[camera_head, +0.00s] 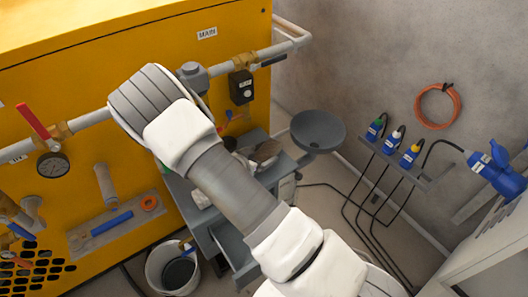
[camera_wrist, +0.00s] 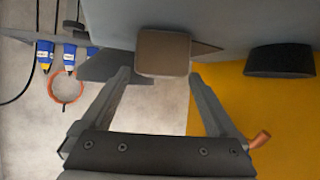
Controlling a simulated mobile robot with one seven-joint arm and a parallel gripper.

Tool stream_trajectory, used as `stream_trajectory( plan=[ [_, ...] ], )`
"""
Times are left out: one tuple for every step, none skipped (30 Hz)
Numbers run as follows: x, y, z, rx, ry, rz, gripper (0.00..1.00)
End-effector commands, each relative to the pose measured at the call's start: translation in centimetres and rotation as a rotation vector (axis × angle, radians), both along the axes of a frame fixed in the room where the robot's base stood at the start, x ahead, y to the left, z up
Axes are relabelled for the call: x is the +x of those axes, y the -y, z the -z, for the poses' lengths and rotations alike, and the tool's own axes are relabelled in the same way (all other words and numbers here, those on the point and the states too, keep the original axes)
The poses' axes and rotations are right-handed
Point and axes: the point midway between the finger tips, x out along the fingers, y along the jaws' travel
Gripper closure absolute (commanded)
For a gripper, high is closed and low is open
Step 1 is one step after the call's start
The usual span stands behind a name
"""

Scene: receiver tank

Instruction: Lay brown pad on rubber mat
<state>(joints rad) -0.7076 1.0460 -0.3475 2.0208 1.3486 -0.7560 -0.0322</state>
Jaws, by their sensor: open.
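The brown pad (camera_wrist: 163,53) is a rounded block against a grey surface at the top of the wrist view. In the head view a brown piece (camera_head: 266,151), which looks like the pad, sits on the grey cart. My gripper (camera_wrist: 159,75) is open, its two fingers on either side of the pad's lower edge in the picture. Nothing shows clamped, and I cannot tell how far the pad is beyond the fingertips. My arm hides the gripper in the head view. I cannot make out the rubber mat for sure.
A dark round object (camera_wrist: 279,60) is beside the pad on the grey surface. The grey cart (camera_head: 214,243) stands against the yellow machine (camera_head: 60,80). A grey round dish (camera_head: 318,130) is right of the cart. A white bucket (camera_head: 172,270) stands in front.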

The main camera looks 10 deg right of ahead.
Motion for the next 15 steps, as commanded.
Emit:
stream_trajectory(
  plan=[
    [-0.7, -0.7, -1.0, 0.0, -0.001, -0.003, 0.06],
    [-1.1, -1.2, -1.3, 0.0, -0.001, -0.003, 0.06],
    [-1.7, -1.8, -1.8, 0.001, -0.001, -0.004, 0.06],
    [-2.1, -2.2, -2.1, 0.0, -0.001, -0.004, 0.06],
    [-2.6, -2.6, -2.4, 0.0, -0.002, -0.004, 0.06],
    [-3.1, -3.2, -2.8, 0.0, -0.001, -0.004, 0.06],
    [-3.5, -3.5, -3.1, 0.0, -0.001, -0.004, 0.06],
    [-3.8, -3.9, -3.4, 0.0, -0.001, -0.004, 0.06],
    [-4.3, -4.3, -3.7, 0.001, -0.001, -0.002, 0.06],
    [-4.7, -4.6, -3.9, 0.0, -0.001, -0.003, 0.06],
    [-4.9, -4.9, -4.1, 0.001, -0.001, -0.002, 0.06],
    [-5.3, -5.3, -4.3, 0.0, 0.0, -0.001, 0.06],
    [-5.5, -5.5, -4.5, 0.0, 0.0, -0.001, 0.06],
    [-5.7, -5.7, -4.6, -0.001, -0.001, -0.002, 0.06],
    [-5.9, -5.8, -4.7, -0.001, -0.001, -0.002, 0.06]
  ],
)
